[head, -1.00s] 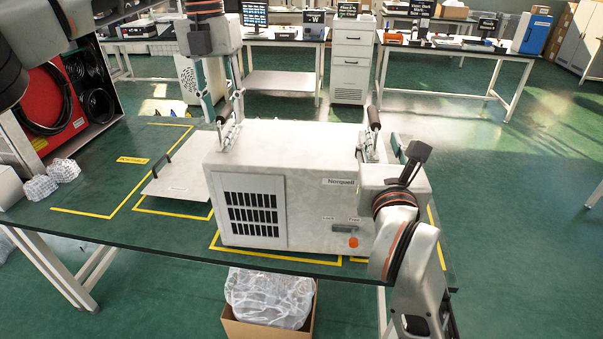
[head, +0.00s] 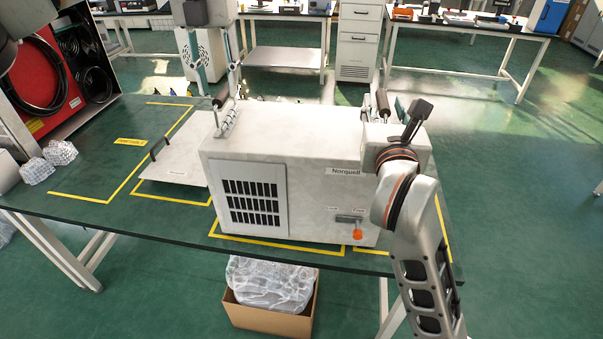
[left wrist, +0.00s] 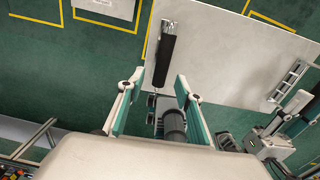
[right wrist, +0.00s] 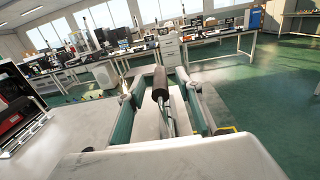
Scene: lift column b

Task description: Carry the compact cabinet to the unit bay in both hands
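The compact cabinet (head: 310,200) is a pale grey box with a dark vent grille, a "Norquell" label and an orange knob. It stands upright on the dark green table. Its left handle (head: 221,97) and right handle (head: 382,102) have black grips. My left gripper (left wrist: 157,88) is open, with its fingers on either side of the near end of the left handle's grip (left wrist: 166,55). My right gripper (right wrist: 159,82) is open, with its fingers on either side of the right handle's grip (right wrist: 160,84). Contact cannot be told in either view. My right arm hides the cabinet's right end.
Yellow tape outlines (head: 97,197) mark the table (head: 110,215). A flat panel with a black handle (head: 180,165) lies left of the cabinet. A red unit (head: 45,75) and clear-wrapped lumps (head: 60,153) are further left. A cardboard box (head: 265,315) sits below the front edge.

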